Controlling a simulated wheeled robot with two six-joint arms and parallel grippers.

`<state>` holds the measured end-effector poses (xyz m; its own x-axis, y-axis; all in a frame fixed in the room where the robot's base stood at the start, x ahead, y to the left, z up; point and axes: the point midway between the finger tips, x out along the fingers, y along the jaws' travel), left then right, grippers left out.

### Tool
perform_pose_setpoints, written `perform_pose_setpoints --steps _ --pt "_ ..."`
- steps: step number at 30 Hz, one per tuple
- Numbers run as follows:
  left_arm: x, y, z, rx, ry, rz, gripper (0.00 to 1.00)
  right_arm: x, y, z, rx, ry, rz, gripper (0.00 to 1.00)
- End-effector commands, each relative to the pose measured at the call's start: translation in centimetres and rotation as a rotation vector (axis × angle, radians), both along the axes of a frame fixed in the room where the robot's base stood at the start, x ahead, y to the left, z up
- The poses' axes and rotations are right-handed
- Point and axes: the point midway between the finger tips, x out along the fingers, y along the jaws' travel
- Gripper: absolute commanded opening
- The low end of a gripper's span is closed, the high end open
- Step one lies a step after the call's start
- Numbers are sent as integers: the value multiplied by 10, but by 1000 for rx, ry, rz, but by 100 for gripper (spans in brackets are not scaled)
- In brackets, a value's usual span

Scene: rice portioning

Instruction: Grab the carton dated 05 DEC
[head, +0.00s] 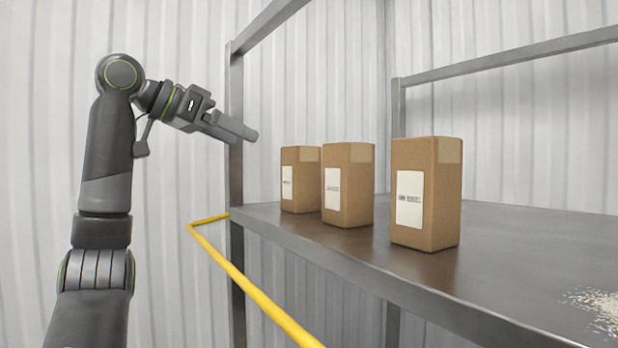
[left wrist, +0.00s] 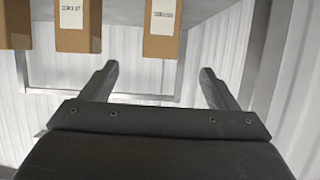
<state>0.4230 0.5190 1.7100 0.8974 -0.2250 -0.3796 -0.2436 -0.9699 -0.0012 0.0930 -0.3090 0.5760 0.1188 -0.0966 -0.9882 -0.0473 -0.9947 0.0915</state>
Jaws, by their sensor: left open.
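Three brown cartons with white labels stand upright in a row on the grey shelf (head: 500,270): a left carton (head: 309,207), a middle carton (head: 358,185) and a right carton (head: 443,200). The label print is too small to read, so I cannot tell which is dated 05 DEC. My left gripper (head: 252,135) is up and to the left of the left carton, apart from it. In the left wrist view its two fingers (left wrist: 158,72) are spread with nothing between them, and parts of three cartons show along the top. My right gripper is out of view.
A grey upright post (head: 237,180) stands at the shelf's left corner, close behind my left gripper in the picture. A yellow rail (head: 260,293) runs below the shelf's front edge. Spilled rice (head: 603,305) lies at the shelf's right.

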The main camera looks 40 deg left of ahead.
Motion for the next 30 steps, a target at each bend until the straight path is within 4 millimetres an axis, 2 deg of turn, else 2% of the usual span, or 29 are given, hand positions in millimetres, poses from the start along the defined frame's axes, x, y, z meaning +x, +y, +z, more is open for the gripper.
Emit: perform_pose_setpoints --steps 1,3,6,9,12,15,18,26,30 --pt "12 -3 -6 1 7 -2 82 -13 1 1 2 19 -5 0" --pt "27 -7 -12 2 7 -2 82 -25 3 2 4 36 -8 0" --pt "47 -12 -19 0 6 -3 82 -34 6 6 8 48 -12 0" --pt "65 -17 -26 0 6 -3 82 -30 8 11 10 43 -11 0" --pt "80 -20 -32 -1 5 -2 82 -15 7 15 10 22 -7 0" --pt "88 -22 -36 -1 3 -1 82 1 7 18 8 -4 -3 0" --pt "92 -23 -38 -1 1 -1 82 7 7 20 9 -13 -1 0" --pt "119 -28 -39 -1 4 -1 82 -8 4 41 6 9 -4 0" --pt "135 -32 -47 -1 3 -2 82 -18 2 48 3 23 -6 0"
